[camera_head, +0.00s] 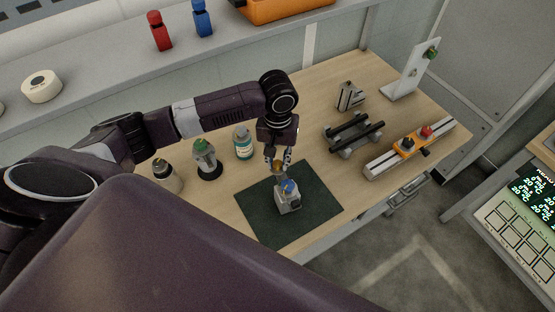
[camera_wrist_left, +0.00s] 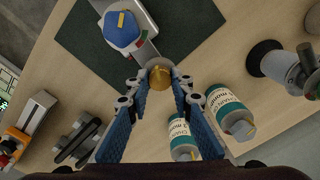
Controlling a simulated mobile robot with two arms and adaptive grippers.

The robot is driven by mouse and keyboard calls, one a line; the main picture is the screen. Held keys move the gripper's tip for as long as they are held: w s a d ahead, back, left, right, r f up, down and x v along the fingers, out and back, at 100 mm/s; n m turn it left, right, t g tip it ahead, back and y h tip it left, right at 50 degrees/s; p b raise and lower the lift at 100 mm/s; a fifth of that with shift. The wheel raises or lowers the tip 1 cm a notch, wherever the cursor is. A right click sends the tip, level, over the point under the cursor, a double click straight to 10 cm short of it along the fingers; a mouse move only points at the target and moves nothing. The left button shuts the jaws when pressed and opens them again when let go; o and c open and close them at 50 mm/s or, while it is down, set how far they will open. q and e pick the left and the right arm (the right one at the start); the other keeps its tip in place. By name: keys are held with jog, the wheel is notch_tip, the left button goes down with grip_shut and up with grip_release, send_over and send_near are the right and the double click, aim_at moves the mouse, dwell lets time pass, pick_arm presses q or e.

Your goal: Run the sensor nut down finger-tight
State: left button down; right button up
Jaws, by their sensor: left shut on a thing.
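A grey metal block (camera_head: 289,204) with a blue cap (camera_head: 289,187) stands on the dark green mat (camera_head: 318,193). In the left wrist view the blue cap (camera_wrist_left: 122,28) carries a yellow stripe. My left gripper (camera_head: 277,165) points down at the block's far side. A small brass, round part, seemingly the sensor nut (camera_wrist_left: 159,77), sits between the fingertips (camera_wrist_left: 159,88), right beside the grey block. The gripper is shut on it. Whether the nut touches a thread is hidden. My right gripper is not in view.
Bottles (camera_head: 243,142) and a green-topped dispenser (camera_head: 205,158) stand left of the mat. To the right are a dark-railed fixture (camera_head: 352,135), an orange-and-grey rail (camera_head: 410,148) and a white stand (camera_head: 411,75). The bench's front right is clear.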

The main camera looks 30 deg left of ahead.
aim_at(278, 164)
pick_arm(q)
jog(key=m, duration=0.4)
jog(key=shift+m, duration=0.4)
jog(key=m, duration=0.3)
jog(key=shift+d+m, duration=0.1)
jog(key=shift+m, duration=0.2)
jog(key=m, duration=0.4)
jog(key=shift+m, duration=2.2)
jog(key=shift+r, duration=0.1)
jog(key=c, duration=1.7)
grip_release()
notch_tip(278, 164, up, 12)
jog(key=shift+f, duration=0.1)
